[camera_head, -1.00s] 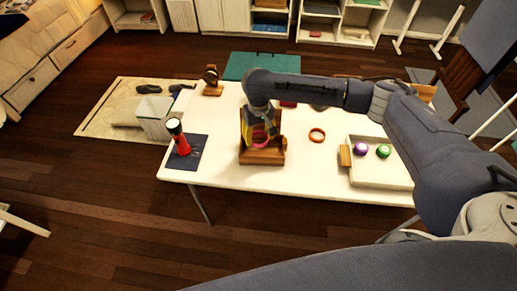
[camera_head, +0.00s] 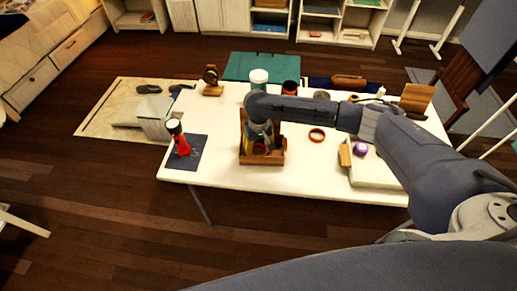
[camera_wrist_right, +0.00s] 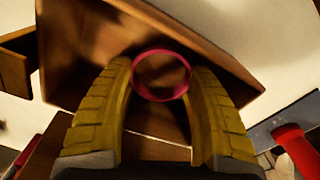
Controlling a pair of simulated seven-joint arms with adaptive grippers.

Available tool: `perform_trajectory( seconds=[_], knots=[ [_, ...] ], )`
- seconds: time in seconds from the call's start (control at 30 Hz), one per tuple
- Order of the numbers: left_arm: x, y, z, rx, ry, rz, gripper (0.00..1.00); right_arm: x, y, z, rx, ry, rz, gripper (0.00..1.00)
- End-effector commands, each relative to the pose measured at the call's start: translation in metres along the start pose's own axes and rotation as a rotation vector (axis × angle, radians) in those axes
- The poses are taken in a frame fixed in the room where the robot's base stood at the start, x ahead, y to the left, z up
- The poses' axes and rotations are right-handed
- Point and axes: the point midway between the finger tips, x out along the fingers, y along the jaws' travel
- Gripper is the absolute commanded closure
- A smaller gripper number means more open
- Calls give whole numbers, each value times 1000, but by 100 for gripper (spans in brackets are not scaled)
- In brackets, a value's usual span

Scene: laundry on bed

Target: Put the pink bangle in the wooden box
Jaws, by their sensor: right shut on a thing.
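The pink bangle (camera_wrist_right: 187,85) is held between the yellow fingers of my right gripper (camera_wrist_right: 162,76) in the right wrist view. The wooden box (camera_head: 262,158) stands near the front of the white table, left of its middle. My right gripper (camera_head: 262,142) is at the box, pointing down, and partly hides its inside. In the wrist view the brown wood of the box (camera_wrist_right: 95,45) lies behind the bangle. I cannot tell whether the bangle touches it. My left gripper is not in view.
A white tray (camera_head: 380,178) with a purple ball (camera_head: 360,149) is at the right, partly under my arm. A red torch-like thing (camera_head: 180,140) stands on a dark mat at the left. A white-lidded jar (camera_head: 259,78) stands behind.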

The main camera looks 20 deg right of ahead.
Motion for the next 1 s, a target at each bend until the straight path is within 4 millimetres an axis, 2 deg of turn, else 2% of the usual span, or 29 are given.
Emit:
perform_trajectory(
  seconds=[0.27,0.3,0.37,0.73,0.87,1.0],
  knots=[
    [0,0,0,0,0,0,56,3,0,0,1,-1,0,64],
    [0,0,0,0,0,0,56,3,0,0,1,-1,0,41],
    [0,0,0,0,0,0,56,3,0,0,1,-1,0,35],
    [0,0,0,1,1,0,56,-2,0,0,0,1,0,35],
    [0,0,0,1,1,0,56,-16,0,-1,1,2,-1,35],
    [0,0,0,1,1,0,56,-40,0,-1,-1,3,0,35]
  ],
)
